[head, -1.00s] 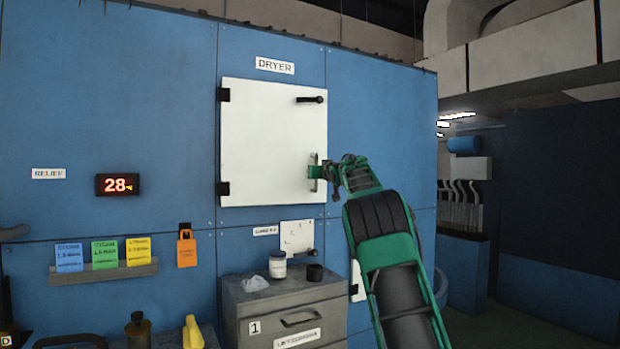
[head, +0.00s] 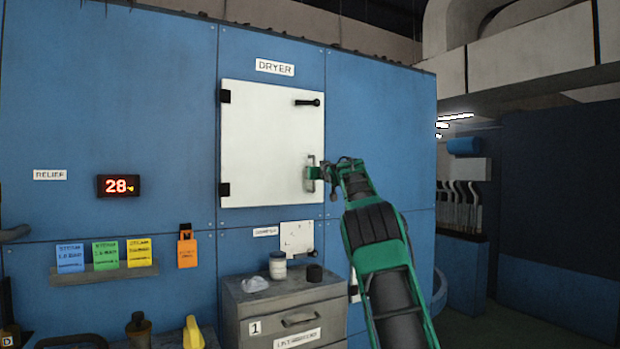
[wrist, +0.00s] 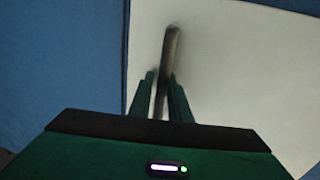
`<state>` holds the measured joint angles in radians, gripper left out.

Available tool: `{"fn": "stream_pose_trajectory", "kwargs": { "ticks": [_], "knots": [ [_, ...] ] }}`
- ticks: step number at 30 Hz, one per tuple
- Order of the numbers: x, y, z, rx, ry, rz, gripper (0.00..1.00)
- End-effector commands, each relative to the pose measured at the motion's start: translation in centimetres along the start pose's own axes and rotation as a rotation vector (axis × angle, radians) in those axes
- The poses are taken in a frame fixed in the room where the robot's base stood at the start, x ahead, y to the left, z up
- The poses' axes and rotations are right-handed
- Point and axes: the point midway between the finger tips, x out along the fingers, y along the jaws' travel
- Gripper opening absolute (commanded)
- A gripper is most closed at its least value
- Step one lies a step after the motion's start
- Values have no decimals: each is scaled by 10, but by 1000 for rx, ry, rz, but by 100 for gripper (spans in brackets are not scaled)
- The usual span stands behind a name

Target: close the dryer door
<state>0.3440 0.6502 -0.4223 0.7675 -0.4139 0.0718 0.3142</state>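The white dryer door (head: 265,145) is below the DRYER sign, with black hinges on its left edge. It looks flush with the blue wall or nearly so; I cannot tell whether a small gap is left. A metal pull handle (head: 310,182) is at its lower right and a black lever (head: 308,102) at its upper right. My gripper (head: 314,173) is at the pull handle. In the wrist view, the handle bar (wrist: 171,45) runs between the narrow-set green fingers (wrist: 161,90), which look shut on it. The bar's lower end is hidden by my gripper.
A grey drawer cabinet (head: 240,310) with a jar (head: 278,266) and a black cup (head: 315,273) stands below the door. A small white hatch (head: 296,235) is under the door. Coloured cards and a red display (head: 118,186) are to the left.

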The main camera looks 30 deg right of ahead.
Motion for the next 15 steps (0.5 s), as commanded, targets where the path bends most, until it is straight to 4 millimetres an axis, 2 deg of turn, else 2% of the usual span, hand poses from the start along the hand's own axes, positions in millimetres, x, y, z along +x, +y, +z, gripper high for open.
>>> {"fn": "stream_pose_trajectory", "kwargs": {
  "ticks": [1,15],
  "knots": [
    [1,-6,-6,0,16,-6,20],
    [2,-11,-6,1,17,-12,20]
  ]
}}
